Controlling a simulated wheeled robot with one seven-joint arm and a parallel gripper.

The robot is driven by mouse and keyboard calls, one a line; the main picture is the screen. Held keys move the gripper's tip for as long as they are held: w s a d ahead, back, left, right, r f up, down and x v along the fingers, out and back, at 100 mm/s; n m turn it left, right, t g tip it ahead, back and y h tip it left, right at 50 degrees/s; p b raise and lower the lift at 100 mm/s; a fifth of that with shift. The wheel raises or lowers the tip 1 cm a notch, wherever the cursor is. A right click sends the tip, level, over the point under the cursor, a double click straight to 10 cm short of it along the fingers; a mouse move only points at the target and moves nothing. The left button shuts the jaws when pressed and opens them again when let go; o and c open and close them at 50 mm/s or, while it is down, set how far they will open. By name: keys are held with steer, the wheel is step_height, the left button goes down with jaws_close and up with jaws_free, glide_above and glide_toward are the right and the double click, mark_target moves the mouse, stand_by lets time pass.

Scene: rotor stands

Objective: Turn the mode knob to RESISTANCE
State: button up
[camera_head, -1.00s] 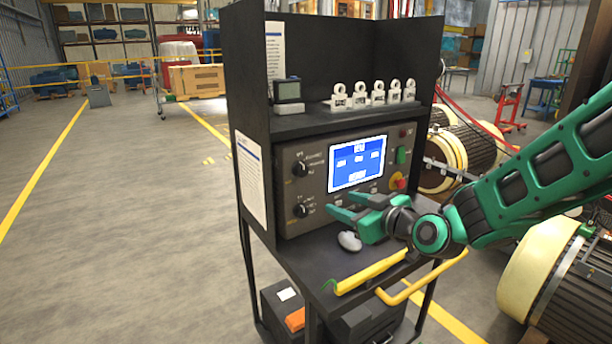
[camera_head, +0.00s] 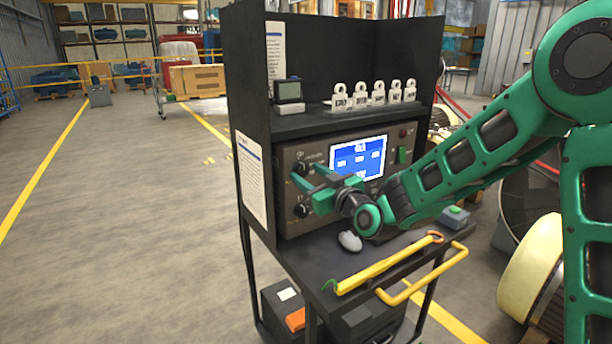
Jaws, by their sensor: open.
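The test panel (camera_head: 292,226) has two black knobs on its left side, one above the other. The upper knob (camera_head: 299,168) has several small labels around it, too small to read. The lower knob (camera_head: 301,210) also has small labels. I cannot tell from the print which is the mode knob. My gripper (camera_head: 305,173) is open, its green fingertips pointing at the upper knob and partly covering it and its labels. I cannot tell whether they touch it.
A yellow handle (camera_head: 428,279) sticks out in front. White tagged padlocks (camera_head: 377,93) and a small display (camera_head: 288,91) stand above.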

steer(key=shift+x, duration=0.75)
steer(key=shift+c, duration=0.6)
steer(key=c, duration=0.9)
steer(key=m, duration=0.4)
steer(key=shift+w+d+m, duration=0.1)
steer(key=shift+d+m, duration=0.05)
steer(key=shift+m, duration=0.15)
steer(key=shift+d+m, duration=0.1)
steer(key=shift+m, duration=2.1)
